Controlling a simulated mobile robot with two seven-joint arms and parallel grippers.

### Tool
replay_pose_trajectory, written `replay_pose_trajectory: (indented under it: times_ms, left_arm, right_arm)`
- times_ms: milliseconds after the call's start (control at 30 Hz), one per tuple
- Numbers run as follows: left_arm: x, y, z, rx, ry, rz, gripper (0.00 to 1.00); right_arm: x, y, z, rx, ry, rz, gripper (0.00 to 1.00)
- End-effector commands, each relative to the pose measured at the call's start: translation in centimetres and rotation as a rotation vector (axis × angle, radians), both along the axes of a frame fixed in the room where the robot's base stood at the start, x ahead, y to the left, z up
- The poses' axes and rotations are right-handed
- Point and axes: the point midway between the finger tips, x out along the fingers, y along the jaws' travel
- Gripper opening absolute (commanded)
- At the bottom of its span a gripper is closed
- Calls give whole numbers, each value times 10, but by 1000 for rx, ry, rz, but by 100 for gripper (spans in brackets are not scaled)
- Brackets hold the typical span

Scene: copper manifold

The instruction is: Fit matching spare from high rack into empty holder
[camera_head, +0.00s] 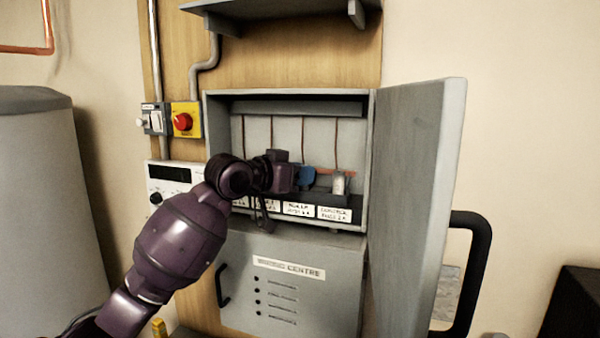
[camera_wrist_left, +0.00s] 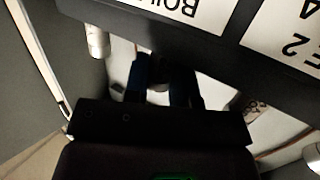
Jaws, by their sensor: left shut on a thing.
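My left gripper (camera_head: 298,178) reaches into the open grey cabinet (camera_head: 293,95), in front of the row of labelled holders. It is shut on a small part, mostly hidden by the jaws. In the left wrist view the gripper (camera_wrist_left: 163,88) shows dark fingers with a little of the part between them. A blue piece (camera_head: 307,176) shows at the gripper's tip in the head view; I cannot tell whether it is the held part. A pale cylinder (camera_head: 338,183) stands upright in the right-hand holder. The left holders are hidden behind my arm. My right gripper is out of view.
The cabinet door (camera_head: 415,190) stands open on the right. A high grey shelf (camera_head: 280,8) is above, its top not visible. White labels (camera_head: 334,213) line the dark holder strip. A red knob (camera_head: 182,122) and a meter (camera_head: 172,178) are on the left.

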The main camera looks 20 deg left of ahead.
Motion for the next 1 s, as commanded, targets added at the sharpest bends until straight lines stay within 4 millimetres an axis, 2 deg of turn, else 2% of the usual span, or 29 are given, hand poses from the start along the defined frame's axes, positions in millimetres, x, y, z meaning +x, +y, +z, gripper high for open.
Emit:
replay_pose_trajectory:
  times_ms: [267, 300, 467, 833, 1000]
  left_arm:
    - [0, 0, -5, 0, 0, 0, 1]
    - [0, 0, -4, 0, 0, 0, 31]
    - [0, 0, -4, 0, 0, 0, 54]
    - [0, 0, -4, 0, 0, 0, 54]
    - [-20, 13, -2, 2, -3, 2, 54]
  right_arm:
    - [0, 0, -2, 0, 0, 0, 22]
    - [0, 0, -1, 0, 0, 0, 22]
    - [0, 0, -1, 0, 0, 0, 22]
    - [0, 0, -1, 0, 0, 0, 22]
    - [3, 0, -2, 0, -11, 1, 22]
